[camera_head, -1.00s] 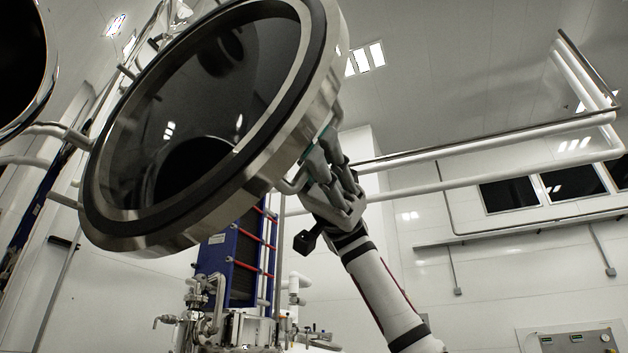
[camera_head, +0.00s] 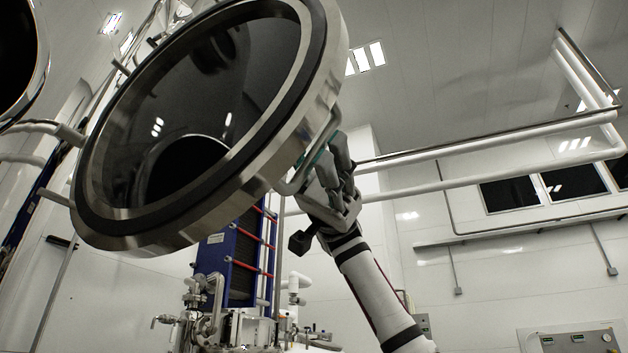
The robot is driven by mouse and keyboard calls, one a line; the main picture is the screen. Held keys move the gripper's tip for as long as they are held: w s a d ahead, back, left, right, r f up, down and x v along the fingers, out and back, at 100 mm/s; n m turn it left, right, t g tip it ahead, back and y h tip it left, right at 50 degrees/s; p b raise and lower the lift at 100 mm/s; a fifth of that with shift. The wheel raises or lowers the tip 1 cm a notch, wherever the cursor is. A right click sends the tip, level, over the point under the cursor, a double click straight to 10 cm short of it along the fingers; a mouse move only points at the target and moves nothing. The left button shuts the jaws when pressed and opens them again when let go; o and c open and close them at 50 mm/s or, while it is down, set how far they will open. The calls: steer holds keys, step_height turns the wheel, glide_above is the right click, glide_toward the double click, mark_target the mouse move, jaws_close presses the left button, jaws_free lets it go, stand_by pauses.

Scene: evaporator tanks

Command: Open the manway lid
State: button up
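The manway lid (camera_head: 130,228) is a large round steel disc with a dark, shiny inner face and a black gasket ring. It stands swung out, wide open and tilted, in the upper left. The tank opening (camera_head: 18,62) shows dark at the far left edge, apart from the lid. A bent steel handle (camera_head: 307,166) sits on the lid's right rim. My gripper (camera_head: 325,160) is at this handle, with its fingers around or beside it. The fingertips are partly hidden behind the rim and handle, so I cannot tell whether they are closed on it.
A blue plate unit (camera_head: 216,260) with red rods and steel piping stands below the lid. White pipes (camera_head: 480,150) cross the right side. A control panel (camera_head: 575,340) is at the lower right. The space right of my arm looks clear.

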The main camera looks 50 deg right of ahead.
steer(key=shift+d, duration=0.1)
steer(key=v, duration=0.7)
steer(key=shift+w+d, duration=0.15)
steer(key=shift+w, duration=0.05)
stand_by(0.6)
